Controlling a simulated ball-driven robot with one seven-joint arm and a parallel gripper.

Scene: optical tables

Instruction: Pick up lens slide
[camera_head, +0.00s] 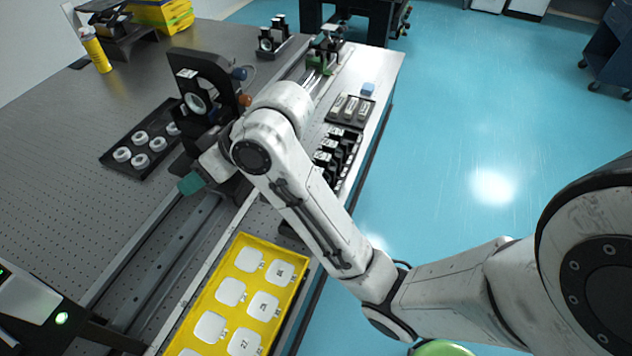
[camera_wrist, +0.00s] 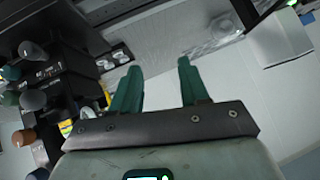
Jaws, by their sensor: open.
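My gripper (camera_head: 190,183) is over the table by the rail, its teal fingers pointing left. In the wrist view the two fingers (camera_wrist: 160,88) stand apart with nothing between them. I cannot tell for sure which piece is the lens slide. Several upright black pieces with white labels (camera_head: 338,150) stand in a row at the table's right edge, partly behind my arm. A black mount with a round lens (camera_head: 197,102) stands just beyond the gripper. Black hardware with round knobs (camera_wrist: 35,97) shows at the left of the wrist view.
A yellow tray (camera_head: 243,239) with several white lidded pieces lies at the near edge. A black tray (camera_head: 113,157) with white rings lies left of the mount. A rail (camera_head: 150,262) runs along the table. A small dark tray (camera_head: 368,121) sits far right. Perforated tabletop (camera_head: 60,140) is clear at left.

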